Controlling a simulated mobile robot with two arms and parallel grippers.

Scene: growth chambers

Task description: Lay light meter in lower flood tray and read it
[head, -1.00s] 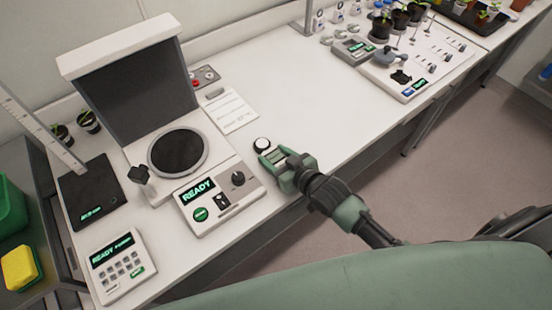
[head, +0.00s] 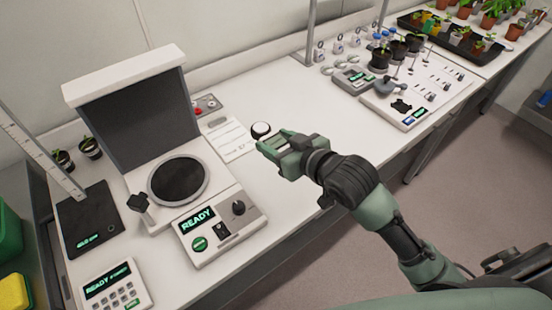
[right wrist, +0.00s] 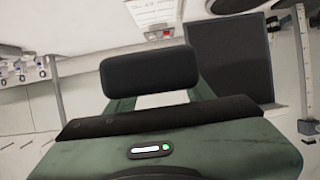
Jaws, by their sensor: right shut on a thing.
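My right gripper (head: 268,146) is in the head view, above the middle of the bench near its front edge. It is shut on the light meter, whose white dome with a dark rim (head: 261,129) sticks out past the fingertips. In the right wrist view a dark rounded block (right wrist: 150,72), which looks like the back of the meter, sits between the green fingers. The meter's display cannot be seen. My left gripper is not in view.
A bench instrument with a dark hood (head: 137,108) and a READY panel (head: 198,219) stands at left. A keypad box (head: 114,285) is at front left. A paper sheet (head: 232,142) lies behind my gripper.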

